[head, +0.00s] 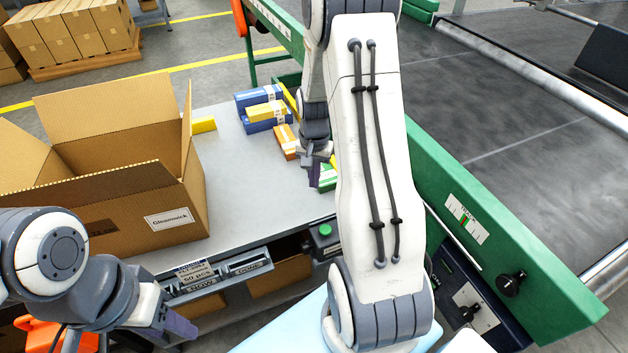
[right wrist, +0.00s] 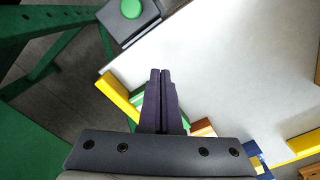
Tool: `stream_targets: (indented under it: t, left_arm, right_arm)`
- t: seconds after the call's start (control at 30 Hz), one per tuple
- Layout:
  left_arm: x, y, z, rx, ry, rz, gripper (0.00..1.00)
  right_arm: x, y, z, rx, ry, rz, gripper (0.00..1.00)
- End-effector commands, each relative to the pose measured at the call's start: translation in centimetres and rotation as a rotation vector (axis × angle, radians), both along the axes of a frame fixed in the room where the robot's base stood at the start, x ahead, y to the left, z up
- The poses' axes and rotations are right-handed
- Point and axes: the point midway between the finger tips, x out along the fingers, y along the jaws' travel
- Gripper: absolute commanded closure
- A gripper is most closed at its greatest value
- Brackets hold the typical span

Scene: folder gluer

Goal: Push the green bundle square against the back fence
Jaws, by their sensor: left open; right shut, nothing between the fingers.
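The green bundle (head: 327,184) lies on the grey table near its right edge, mostly hidden by my right arm in the head view. In the right wrist view the green bundle (right wrist: 182,122) shows on both sides of my fingers. My right gripper (right wrist: 160,73) is shut and empty, over the bundle; I cannot tell whether it touches it. It also shows in the head view (head: 314,182). Yellow bars, possibly fence pieces, stand beside the green bundle (right wrist: 117,96) and farther along the table (right wrist: 304,142). My left gripper (head: 178,326) is open and empty in front of the table.
An orange bundle (head: 286,141) and blue and yellow bundles (head: 262,110) lie behind the green one. An open carton (head: 140,190) stands on the table's left. A green button box (head: 325,230) is at the front edge. The table middle (head: 240,180) is clear.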

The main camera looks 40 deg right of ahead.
Motion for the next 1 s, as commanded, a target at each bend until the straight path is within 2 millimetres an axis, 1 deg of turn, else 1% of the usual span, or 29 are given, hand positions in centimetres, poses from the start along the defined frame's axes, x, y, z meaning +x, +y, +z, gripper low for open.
stream_targets:
  t: [0.03,0.1,0.3,0.37,0.5,0.6,0.73,1.0]
  left_arm:
    - [0.0,0.0,-0.4,0.000,0.000,0.000,0.50]
    - [0.0,0.0,-0.6,0.000,0.000,0.000,0.50]
    - [0.0,0.0,-1.4,0.000,0.000,0.000,0.50]
    - [0.0,0.0,-1.6,0.000,0.000,0.000,0.50]
    - [0.0,0.0,-1.4,0.000,0.000,0.000,0.50]
    - [0.0,0.0,-1.4,0.000,0.000,0.000,0.50]
    - [0.0,0.0,-1.5,0.000,0.000,0.000,0.50]
    - [0.0,0.0,-1.5,0.000,0.000,0.000,0.50]
  right_arm:
    - [-0.1,0.1,-1.3,0.003,0.006,0.001,1.00]
    - [-0.2,0.1,-2.8,0.004,0.007,0.002,1.00]
    - [-0.1,0.1,-7.2,0.003,0.006,0.003,1.00]
    - [-0.1,0.1,-8.3,0.003,0.005,0.003,1.00]
    - [1.3,-1.7,-8.0,0.000,-0.003,0.002,1.00]
    - [1.9,-2.5,-8.0,0.000,-0.001,0.002,1.00]
    - [2.3,-3.0,-8.0,0.001,0.000,0.004,1.00]
    - [2.4,-3.1,-8.0,0.002,0.000,0.004,1.00]
